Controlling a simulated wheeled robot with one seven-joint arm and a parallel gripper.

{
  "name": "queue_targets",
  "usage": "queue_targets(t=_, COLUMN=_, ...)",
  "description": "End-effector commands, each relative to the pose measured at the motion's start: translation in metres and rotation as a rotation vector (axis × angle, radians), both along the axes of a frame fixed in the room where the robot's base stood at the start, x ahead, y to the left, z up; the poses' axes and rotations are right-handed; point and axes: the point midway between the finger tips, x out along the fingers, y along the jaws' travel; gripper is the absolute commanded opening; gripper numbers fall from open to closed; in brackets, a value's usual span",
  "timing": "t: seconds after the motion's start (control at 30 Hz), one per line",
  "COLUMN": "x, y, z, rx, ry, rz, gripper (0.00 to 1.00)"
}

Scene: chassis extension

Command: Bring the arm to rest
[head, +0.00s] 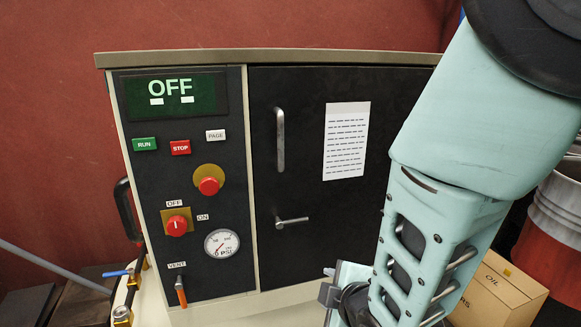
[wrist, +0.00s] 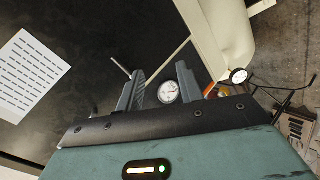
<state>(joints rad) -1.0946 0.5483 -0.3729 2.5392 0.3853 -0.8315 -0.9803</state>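My gripper (wrist: 168,88) shows in the wrist view with its two fingers apart and nothing held between them. The pressure gauge (wrist: 168,92) shows behind the gap, on the panel. In the head view my teal arm reaches down from the upper right, and part of its wrist end shows at the bottom edge, in front of the cabinet (head: 345,220). The fingertips cannot be made out clearly there. The display (head: 171,95) on the cabinet reads OFF.
The control panel has a red push button (head: 208,186), a red rotary switch (head: 177,225) and an orange vent lever (head: 181,291). The closed door has a vertical handle (head: 280,140) and a small latch lever (head: 292,221). A cardboard box (head: 497,296) and red-and-grey drum (head: 553,225) stand right.

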Motion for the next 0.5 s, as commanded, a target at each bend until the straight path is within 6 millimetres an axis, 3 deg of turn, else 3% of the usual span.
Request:
queue_targets(t=0.13, x=-0.039, y=0.004, z=-0.001, rx=0.193, ry=0.351, rz=-0.128, gripper=0.37)
queue_targets(t=0.27, x=-0.082, y=0.002, z=0.012, rx=0.279, ry=0.617, rz=-0.236, gripper=0.37)
queue_targets(t=0.5, x=-0.158, y=-0.028, z=0.051, rx=0.254, ry=0.936, rz=-0.474, gripper=0.37)
